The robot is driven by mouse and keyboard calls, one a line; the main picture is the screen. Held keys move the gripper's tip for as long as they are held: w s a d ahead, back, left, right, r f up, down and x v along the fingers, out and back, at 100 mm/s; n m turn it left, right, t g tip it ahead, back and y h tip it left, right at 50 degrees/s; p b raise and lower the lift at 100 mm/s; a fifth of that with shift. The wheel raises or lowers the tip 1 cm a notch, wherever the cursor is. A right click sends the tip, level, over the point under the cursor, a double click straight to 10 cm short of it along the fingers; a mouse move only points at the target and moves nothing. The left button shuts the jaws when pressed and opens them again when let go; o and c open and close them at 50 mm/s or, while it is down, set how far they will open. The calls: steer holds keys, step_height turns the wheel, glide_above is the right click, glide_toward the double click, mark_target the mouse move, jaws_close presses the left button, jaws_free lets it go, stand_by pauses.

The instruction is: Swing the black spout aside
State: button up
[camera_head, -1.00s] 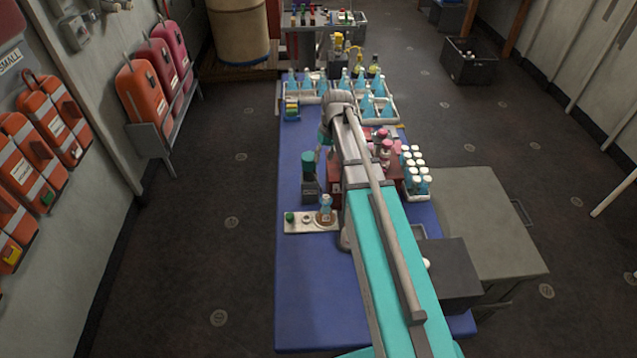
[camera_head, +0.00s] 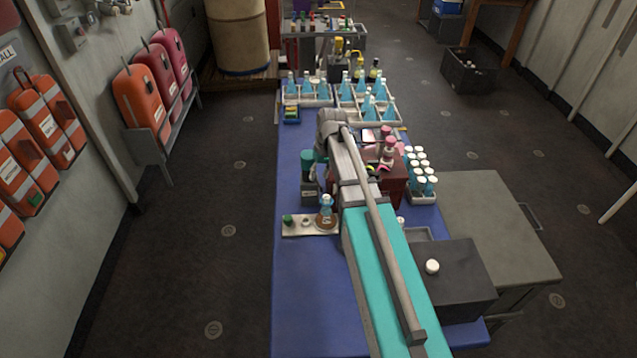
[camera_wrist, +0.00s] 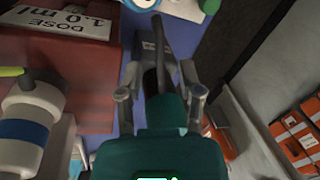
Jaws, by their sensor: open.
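The black spout (camera_wrist: 158,38) shows in the wrist view as a dark bar running up and away from a teal dispenser head (camera_wrist: 155,150). The dispenser head is very close to the camera, with a small lit green display at the bottom edge. My gripper (camera_wrist: 161,88) is open, one finger on each side of the spout's base. I cannot tell whether either finger touches it. In the head view the dispenser (camera_head: 307,165) has a teal top and dark body and stands on the blue bench. My arm hides the gripper and the spout there.
A red box (camera_wrist: 70,75) labelled "DOSE 1.0 ml" and a white bottle with a blue band (camera_wrist: 30,130) are left in the wrist view. A flask (camera_head: 326,206) stands on a white strip (camera_head: 292,230) near the dispenser. The bench's front left (camera_head: 310,300) is clear.

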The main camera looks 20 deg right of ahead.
steer(key=shift+a+f+b, duration=0.15)
steer(key=shift+f+b, duration=0.35)
steer(key=shift+f, duration=0.25)
jaws_close()
